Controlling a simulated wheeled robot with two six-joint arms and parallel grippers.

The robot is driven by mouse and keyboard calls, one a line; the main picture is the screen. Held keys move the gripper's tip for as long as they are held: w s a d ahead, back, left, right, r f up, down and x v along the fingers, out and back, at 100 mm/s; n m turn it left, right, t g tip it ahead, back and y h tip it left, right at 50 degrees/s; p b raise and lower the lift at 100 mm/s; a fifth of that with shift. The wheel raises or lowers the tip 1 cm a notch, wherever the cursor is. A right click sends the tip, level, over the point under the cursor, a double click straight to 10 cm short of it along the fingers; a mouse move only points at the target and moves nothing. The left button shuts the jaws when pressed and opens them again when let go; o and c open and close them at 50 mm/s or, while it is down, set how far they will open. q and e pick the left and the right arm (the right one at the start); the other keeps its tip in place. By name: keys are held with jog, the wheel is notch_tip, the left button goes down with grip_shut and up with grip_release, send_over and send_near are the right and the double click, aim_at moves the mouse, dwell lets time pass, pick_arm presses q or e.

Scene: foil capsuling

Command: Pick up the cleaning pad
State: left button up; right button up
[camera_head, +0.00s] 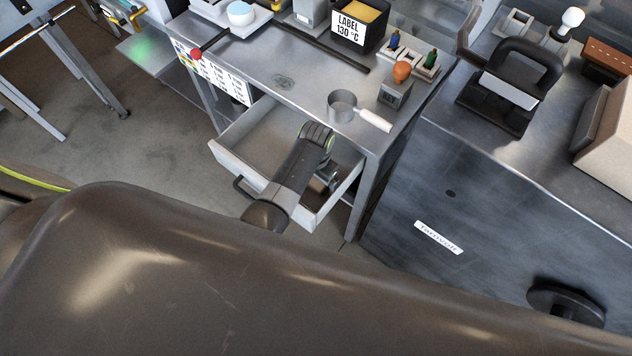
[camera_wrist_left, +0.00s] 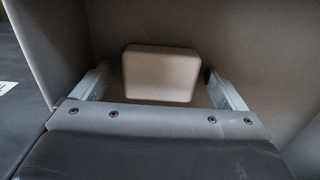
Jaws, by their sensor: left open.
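The cleaning pad (camera_wrist_left: 161,74), a beige block with rounded corners, lies on the floor of the open drawer in the left wrist view. In the head view I cannot make it out; my arm covers that part of the drawer. My left gripper (camera_head: 326,181) reaches down into the drawer (camera_head: 240,150). In the left wrist view my left gripper (camera_wrist_left: 160,88) is open, with one finger on either side of the pad and a gap at each side. I cannot tell how far above the pad the fingertips are. My right gripper is not in view.
The drawer's walls stand close around my left gripper. The metal table (camera_head: 290,85) above holds a small pan (camera_head: 342,106) with a white handle, an orange-knobbed stamp (camera_head: 402,72) and a labelled black box (camera_head: 358,22). A dark cabinet (camera_head: 440,190) stands to the right.

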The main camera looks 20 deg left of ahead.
pick_arm(q)
jog(key=c, duration=1.1)
jog(key=shift+o, duration=0.2)
jog(key=shift+r, duration=0.1)
notch_tip(320, 180, up, 18)
jog(key=p, duration=1.2)
